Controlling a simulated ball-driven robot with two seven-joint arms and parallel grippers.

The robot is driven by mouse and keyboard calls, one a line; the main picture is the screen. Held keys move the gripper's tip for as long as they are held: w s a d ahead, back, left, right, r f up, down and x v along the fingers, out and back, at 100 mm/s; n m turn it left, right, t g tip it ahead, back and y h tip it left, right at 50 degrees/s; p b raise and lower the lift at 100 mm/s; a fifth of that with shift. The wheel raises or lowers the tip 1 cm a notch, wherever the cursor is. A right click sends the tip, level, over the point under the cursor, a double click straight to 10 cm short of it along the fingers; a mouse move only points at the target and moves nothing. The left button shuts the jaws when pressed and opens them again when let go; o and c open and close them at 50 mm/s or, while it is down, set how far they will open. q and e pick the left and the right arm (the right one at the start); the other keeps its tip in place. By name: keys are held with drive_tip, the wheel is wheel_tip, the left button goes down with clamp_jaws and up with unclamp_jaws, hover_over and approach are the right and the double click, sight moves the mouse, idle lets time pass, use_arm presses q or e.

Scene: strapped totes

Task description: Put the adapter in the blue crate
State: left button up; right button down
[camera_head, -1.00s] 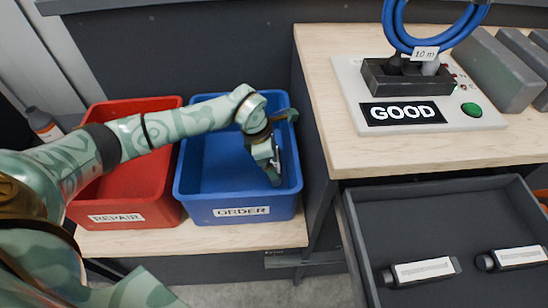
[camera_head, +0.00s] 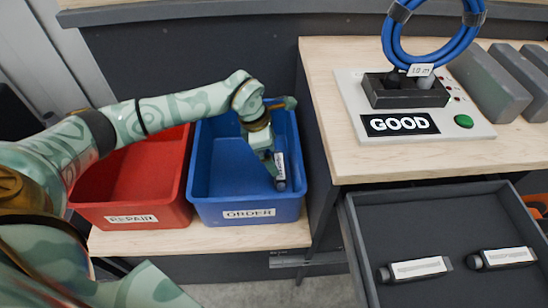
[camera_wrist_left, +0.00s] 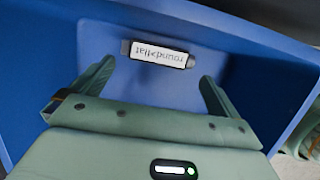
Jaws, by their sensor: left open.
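A dark adapter (camera_head: 281,170) with a white label is inside the blue crate (camera_head: 250,213), which is labelled ORDER. My left gripper (camera_head: 270,162) points down into this crate, close to the adapter. In the left wrist view, the gripper (camera_wrist_left: 156,76) has its fingers spread wide, and the adapter (camera_wrist_left: 158,54) shows just beyond the fingertips against the blue crate (camera_wrist_left: 65,90). I cannot tell whether the adapter rests on the crate floor or is still dropping. My right gripper is not in view.
A red crate (camera_head: 132,219) labelled REPAIR stands left of the blue one. At right, an open grey drawer (camera_head: 440,215) holds two similar labelled adapters (camera_head: 416,269) (camera_head: 503,257). Above it, a wooden top (camera_head: 400,155) bears a GOOD tester (camera_head: 466,134) with a coiled blue cable (camera_head: 395,45).

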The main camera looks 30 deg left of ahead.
use_arm(q)
drive_tip(key=p+v, duration=0.1)
drive_tip(key=v, duration=0.4)
drive_tip(key=shift+r+p, duration=0.2)
drive_tip(key=shift+p, duration=0.15)
